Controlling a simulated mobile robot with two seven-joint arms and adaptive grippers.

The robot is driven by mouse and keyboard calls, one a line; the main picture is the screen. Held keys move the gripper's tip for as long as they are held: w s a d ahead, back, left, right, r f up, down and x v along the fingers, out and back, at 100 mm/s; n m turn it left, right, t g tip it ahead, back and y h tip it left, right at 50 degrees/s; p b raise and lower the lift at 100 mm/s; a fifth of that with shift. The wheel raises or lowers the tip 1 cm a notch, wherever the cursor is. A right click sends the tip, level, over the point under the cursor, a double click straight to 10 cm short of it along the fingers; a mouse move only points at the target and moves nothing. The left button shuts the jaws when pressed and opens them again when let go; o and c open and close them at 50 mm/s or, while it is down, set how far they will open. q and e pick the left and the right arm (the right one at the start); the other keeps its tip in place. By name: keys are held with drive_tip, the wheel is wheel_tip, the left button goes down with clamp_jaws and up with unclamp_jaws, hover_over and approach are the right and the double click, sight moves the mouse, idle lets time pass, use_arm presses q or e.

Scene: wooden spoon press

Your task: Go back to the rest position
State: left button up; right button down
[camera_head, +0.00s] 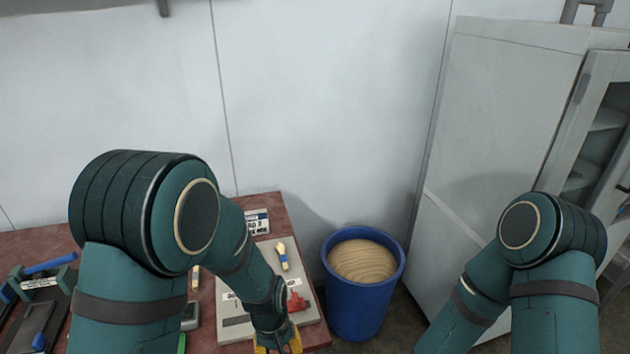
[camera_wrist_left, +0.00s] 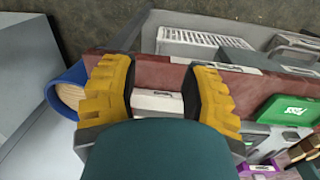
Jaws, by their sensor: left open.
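My left arm reaches over the reddish-brown table (camera_head: 262,205) in the head view. My left gripper (camera_head: 278,346), with yellow fingers, is at the bottom edge of that view, over the front of a light grey board (camera_head: 262,262). In the left wrist view my left gripper (camera_wrist_left: 160,92) is open, its two yellow fingers wide apart. A pale block shows in the gap between them, and I see no contact with it. A red part (camera_head: 296,302) sits on the board beside my left wrist. My right arm is bent at the right, and its gripper is out of view.
A blue barrel (camera_head: 358,312) with a wood-coloured top (camera_head: 362,260) stands right of the table. A grey cabinet (camera_head: 490,120) stands at the right. A yellow-and-blue tool (camera_head: 282,256) lies on the board. Several tools lie at the table's left.

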use_arm(q)
drive_tip(key=s+a+f+t+h, duration=0.2)
drive_tip(key=s+f+h, duration=0.1)
drive_tip(key=s+f, duration=0.6)
drive_tip(key=shift+a+f+m, duration=0.2)
drive_tip(key=shift+m, duration=0.2)
